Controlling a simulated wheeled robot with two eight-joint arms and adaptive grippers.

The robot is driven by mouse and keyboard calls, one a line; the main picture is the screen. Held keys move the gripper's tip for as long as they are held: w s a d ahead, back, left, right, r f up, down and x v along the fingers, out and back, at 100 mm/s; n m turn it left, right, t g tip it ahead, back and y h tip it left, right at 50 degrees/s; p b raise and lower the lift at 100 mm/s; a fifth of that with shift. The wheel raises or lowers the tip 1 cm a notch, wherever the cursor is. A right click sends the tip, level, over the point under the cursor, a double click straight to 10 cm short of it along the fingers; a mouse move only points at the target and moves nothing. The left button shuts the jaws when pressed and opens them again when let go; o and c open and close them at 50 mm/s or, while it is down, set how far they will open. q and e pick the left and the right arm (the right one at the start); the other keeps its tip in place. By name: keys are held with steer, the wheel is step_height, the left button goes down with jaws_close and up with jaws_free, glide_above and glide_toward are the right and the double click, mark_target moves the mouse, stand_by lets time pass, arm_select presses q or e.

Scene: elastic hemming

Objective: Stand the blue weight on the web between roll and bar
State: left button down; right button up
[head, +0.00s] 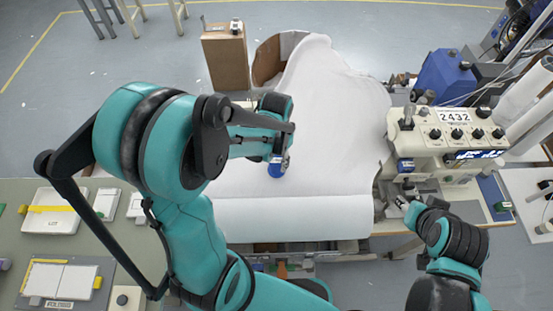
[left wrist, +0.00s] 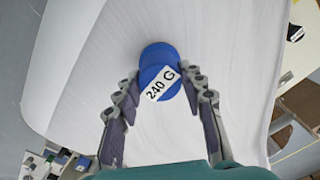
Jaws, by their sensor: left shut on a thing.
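The blue weight (head: 277,169) is a short cylinder over the white web (head: 330,150). In the left wrist view the weight (left wrist: 158,58) shows its top and a white label reading "240 G". My left gripper (left wrist: 160,80) is shut on the weight, one finger on each side. In the head view my left gripper (head: 284,158) partly covers it. I cannot tell whether its base touches the web. A white roll-like band (head: 290,218) runs along the web's near edge. I cannot make out the bar. My right gripper (head: 405,203) is by the sewing machine, its jaws unclear.
The sewing machine (head: 445,135), marked 2432, stands right of the web. A green-grey table (head: 20,240) with white trays (head: 50,215) is at left. The web's right half is bare.

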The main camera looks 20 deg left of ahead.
mark_target(276, 161)
arm_select(q)
steer(key=shift+f+b, duration=0.3)
steer(key=c, duration=0.8)
jaws_free()
steer(key=shift+c, duration=0.2)
steer(key=shift+r, duration=0.1)
step_height(276, 161, up, 12)
